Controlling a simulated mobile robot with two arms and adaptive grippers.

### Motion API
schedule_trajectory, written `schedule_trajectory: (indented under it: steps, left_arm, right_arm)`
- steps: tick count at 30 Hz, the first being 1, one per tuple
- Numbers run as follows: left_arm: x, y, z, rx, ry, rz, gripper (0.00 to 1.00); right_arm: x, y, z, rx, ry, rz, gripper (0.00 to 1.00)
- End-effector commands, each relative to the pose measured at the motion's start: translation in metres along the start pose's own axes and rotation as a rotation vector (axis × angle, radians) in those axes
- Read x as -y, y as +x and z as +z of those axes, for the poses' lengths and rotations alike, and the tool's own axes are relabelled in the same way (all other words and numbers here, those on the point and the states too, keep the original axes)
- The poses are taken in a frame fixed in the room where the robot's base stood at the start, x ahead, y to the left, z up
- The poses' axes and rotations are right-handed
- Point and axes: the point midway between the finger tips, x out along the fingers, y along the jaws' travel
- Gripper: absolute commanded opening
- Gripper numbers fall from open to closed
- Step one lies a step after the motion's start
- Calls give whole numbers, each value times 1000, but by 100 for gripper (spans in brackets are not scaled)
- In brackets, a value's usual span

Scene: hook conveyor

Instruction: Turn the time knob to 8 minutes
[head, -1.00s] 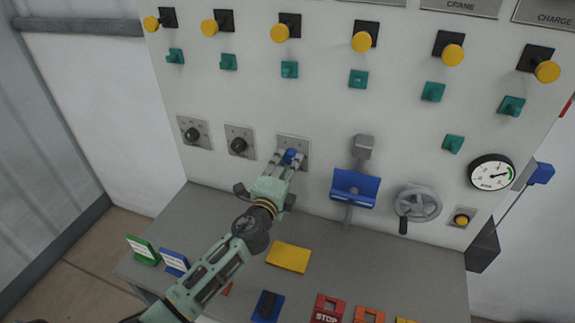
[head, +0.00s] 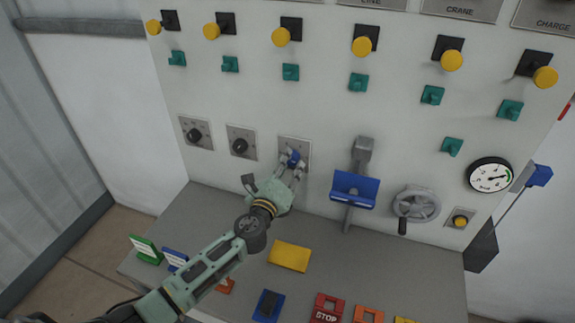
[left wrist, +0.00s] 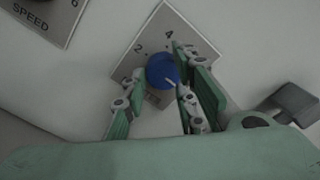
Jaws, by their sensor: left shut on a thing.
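The time knob is a blue knob on a small grey plate with numbers on the white panel; it shows in the head view (head: 294,157) and in the left wrist view (left wrist: 162,71). On its plate (left wrist: 158,28) the numbers 2 and 4 are readable; the rest is hidden or too small. A pale mark on the knob is partly covered, so its pointing direction is unclear. My left gripper (head: 293,165) is shut on the knob, one finger on each side, as the left wrist view (left wrist: 165,82) also shows. My right gripper is out of view.
Two black knobs, one (head: 240,146) nearer, sit left on the same panel. A blue lever (head: 354,189), a handwheel (head: 416,204) and a gauge (head: 490,175) stand to the right. Below, a grey shelf holds a yellow block (head: 289,256) and several coloured pieces.

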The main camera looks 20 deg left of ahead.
Motion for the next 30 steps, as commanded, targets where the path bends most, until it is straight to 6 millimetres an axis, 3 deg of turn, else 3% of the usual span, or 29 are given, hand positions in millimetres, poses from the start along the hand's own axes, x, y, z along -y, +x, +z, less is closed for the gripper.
schedule_trajectory:
  steps: [1,16,17,21,30]
  left_arm:
    - [-8,-3,-6,-11,15,13,1]
    - [-9,-3,-6,-9,36,14,0]
    - [-9,-3,-6,-9,36,14,27]
    - [-8,-3,-5,-9,34,13,40]
    - [-5,-2,-4,-7,31,7,40]
  right_arm:
    - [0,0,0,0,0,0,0]
    - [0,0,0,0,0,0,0]
    - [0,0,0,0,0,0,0]
    - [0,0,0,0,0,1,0]
    - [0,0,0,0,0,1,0]
